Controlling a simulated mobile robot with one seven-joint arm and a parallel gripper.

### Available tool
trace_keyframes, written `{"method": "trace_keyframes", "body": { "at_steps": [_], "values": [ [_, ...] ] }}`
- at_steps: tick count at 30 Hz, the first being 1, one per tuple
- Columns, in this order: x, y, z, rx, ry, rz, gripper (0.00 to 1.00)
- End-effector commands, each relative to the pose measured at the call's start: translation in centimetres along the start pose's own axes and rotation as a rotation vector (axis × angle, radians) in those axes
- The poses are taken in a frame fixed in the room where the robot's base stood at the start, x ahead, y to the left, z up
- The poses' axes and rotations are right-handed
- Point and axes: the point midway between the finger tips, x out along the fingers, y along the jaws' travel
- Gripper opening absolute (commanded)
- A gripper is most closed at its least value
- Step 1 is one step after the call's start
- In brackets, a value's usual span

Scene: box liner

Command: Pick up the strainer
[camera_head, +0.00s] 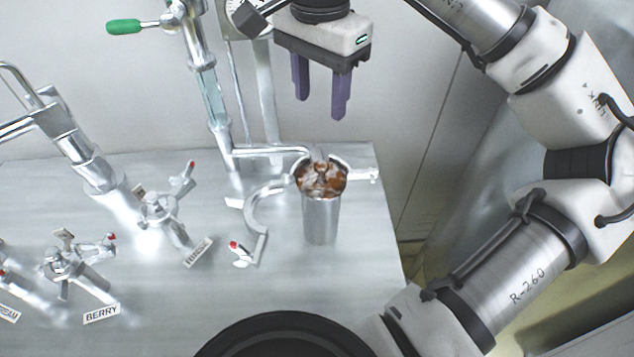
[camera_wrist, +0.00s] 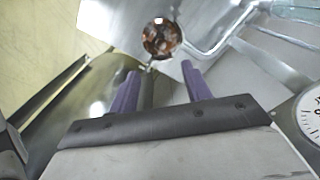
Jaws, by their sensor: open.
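A metal cup (camera_head: 320,222) stands upright near the right end of the steel counter, with brown contents and pale, ice-like pieces inside. A metallic rim (camera_head: 347,168) with small side projections surrounds its mouth; I cannot tell whether this is the strainer or part of the cup or its holder. The cup's open mouth also shows in the wrist view (camera_wrist: 162,40), ahead of the fingertips. My gripper (camera_head: 320,108) is open and empty, its two purple fingers pointing down, above and apart from the cup. The fingers show spread in the wrist view (camera_wrist: 159,71).
A thin metal spout (camera_head: 275,151) reaches from the left to the cup's mouth. A curved metal piece (camera_head: 262,205) stands left of the cup. Several metal taps, one labelled BERRY (camera_head: 102,314), fill the left counter (camera_head: 150,335). The counter's edge lies just right of the cup.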

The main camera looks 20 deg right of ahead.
Motion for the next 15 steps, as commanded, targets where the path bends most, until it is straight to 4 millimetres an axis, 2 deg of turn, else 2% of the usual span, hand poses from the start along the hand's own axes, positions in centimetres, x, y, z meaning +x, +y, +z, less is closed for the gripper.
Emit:
{"method": "trace_keyframes", "body": {
  "at_steps": [9, 12, 15],
  "values": [
    [6.3, 0.0, 0.1, -0.002, -0.003, 0.000, 0.48],
    [7.7, -0.1, 0.1, -0.002, -0.004, -0.002, 0.48],
    [8.1, -0.1, 0.0, -0.002, -0.003, -0.003, 0.48]
  ]
}}
